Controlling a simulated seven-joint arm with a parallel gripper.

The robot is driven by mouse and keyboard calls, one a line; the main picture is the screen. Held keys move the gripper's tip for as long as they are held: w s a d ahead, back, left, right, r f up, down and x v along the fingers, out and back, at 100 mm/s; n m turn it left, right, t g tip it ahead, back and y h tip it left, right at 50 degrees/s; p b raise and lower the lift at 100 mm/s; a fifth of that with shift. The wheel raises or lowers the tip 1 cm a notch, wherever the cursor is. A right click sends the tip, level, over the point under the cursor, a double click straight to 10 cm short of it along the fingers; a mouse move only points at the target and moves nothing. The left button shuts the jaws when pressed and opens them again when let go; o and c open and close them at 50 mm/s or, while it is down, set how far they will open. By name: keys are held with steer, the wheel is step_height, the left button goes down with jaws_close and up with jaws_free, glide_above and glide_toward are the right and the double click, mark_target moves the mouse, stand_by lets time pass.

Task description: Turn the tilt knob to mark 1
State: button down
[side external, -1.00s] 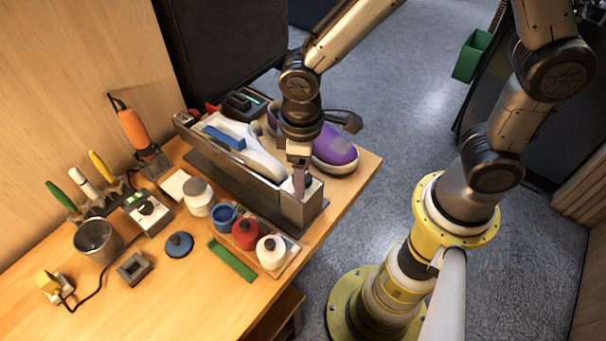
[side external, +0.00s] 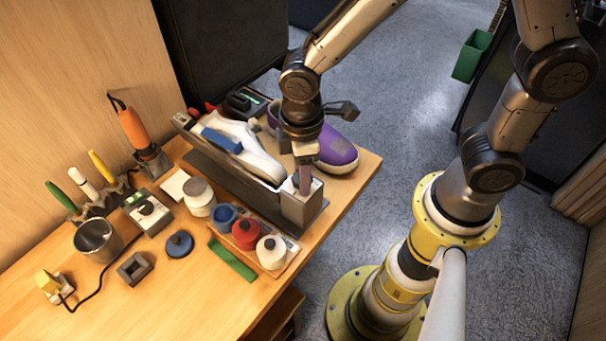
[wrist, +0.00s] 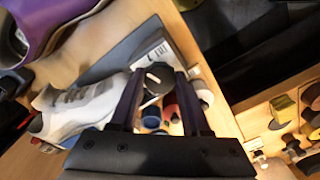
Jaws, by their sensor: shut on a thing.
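The tilt knob (wrist: 157,82) is a dark round knob with a white pointer line, seen in the wrist view beside a pale label plate (wrist: 150,52). Its marks are too blurred to read. My gripper (wrist: 160,75) is shut on the knob, one finger on each side. In the side view my gripper (side external: 303,178) points down at the right end block of the grey cradle (side external: 230,178) and hides the knob. The white sneaker (side external: 262,160) lies in the cradle, tipped so that much of its side shows, with a blue piece (side external: 222,140) across it.
A purple sneaker (side external: 338,150) stands close behind my gripper. Red (side external: 245,234), white (side external: 271,251) and blue (side external: 224,217) containers stand on a tray in front of the cradle. A green strip (side external: 232,260) lies beside them. The table's right edge is near.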

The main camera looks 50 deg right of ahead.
stand_by(0.3)
steer(key=n, duration=0.4)
stand_by(0.3)
steer(key=shift+n, duration=1)
steer(key=c, duration=0.6)
jaws_free()
steer(key=shift+o, duration=0.2)
steer(key=shift+r, duration=0.1)
steer(key=shift+r, duration=2.4)
